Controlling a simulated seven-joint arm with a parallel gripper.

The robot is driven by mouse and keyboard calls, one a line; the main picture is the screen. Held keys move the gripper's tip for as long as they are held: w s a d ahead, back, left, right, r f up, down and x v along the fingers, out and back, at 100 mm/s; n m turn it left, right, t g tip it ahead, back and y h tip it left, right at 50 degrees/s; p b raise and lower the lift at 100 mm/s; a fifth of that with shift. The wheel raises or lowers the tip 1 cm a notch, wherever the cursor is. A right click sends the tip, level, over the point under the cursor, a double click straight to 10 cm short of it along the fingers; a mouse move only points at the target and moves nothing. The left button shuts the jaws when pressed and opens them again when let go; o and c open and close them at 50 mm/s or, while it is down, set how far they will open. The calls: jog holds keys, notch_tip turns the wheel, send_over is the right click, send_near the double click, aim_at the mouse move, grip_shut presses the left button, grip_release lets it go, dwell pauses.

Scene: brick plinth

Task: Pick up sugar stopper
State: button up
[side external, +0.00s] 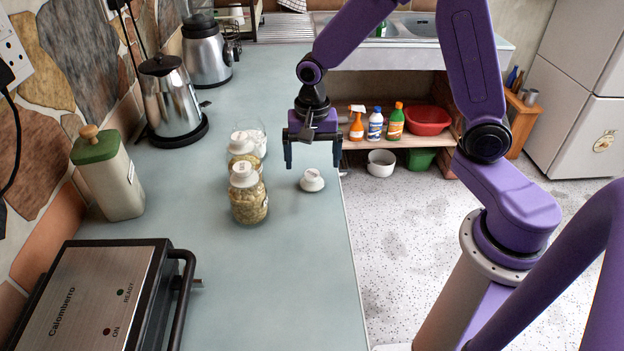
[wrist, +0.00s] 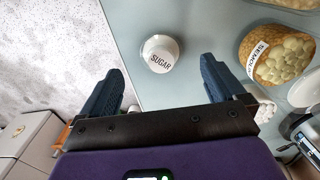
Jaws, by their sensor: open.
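The sugar stopper (side external: 312,181) is a small white lid lying on the worktop near its right edge, with nothing touching it. In the wrist view the stopper (wrist: 161,54) shows the word SUGAR on its top. My gripper (side external: 312,163) points down above the stopper, open and empty, with one finger to each side. In the wrist view the stopper lies just beyond the gap between the fingertips (wrist: 162,68).
Left of my gripper stand a front glass jar (side external: 249,205) with a white stopper, a second stoppered jar (side external: 240,160) and a jar with white contents (side external: 258,143). A kettle (side external: 172,100), green-lidded canister (side external: 108,180) and grill (side external: 90,295) are further left. The worktop front is clear.

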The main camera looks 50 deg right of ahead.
aim_at(312, 174)
jog(key=shift+w+d+f, duration=0.1)
jog(key=shift+f, duration=1.3)
jog(key=shift+w+d+f, duration=0.1)
jog(key=shift+f, duration=1.3)
jog(key=c, duration=1.1)
